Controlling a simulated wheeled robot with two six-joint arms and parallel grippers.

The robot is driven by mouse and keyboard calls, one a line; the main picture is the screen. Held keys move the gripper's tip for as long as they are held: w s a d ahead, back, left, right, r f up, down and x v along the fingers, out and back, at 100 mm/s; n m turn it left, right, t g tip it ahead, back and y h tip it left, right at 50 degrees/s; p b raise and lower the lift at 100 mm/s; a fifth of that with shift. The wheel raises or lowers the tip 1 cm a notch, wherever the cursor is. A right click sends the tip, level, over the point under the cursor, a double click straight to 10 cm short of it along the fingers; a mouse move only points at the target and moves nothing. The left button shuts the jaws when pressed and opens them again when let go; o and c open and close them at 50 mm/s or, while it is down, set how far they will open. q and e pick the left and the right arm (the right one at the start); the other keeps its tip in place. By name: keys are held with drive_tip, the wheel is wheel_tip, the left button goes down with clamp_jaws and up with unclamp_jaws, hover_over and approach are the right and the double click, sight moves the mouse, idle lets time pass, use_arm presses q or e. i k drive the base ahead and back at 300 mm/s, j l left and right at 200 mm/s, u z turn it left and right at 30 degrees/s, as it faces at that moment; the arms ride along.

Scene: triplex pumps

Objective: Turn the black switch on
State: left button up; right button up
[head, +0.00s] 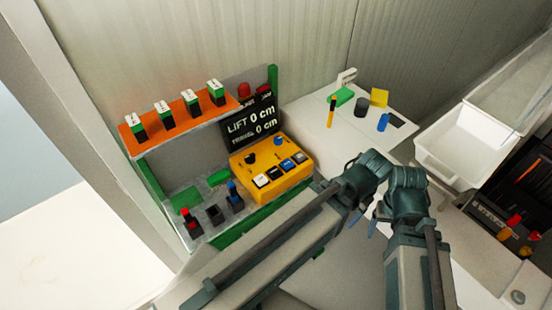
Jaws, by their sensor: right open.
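A row of small switches stands on the grey panel (219,178) at the left: a red-topped one (189,222), a black one (214,213) and a blue-topped one (234,195). The black switch stands between the other two; its exact position is too small to tell. My left gripper cannot be made out.
A yellow control box (290,183) with knobs and several buttons sits beside the switches, below a black lift display (250,120). An orange shelf (187,123) carries several green-and-white blocks. A white table (305,112) and a white bin (462,143) stand to the right.

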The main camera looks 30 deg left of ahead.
sight(250, 160)
drive_tip(key=j+u, duration=0.2)
drive_tip(key=u, duration=1.05)
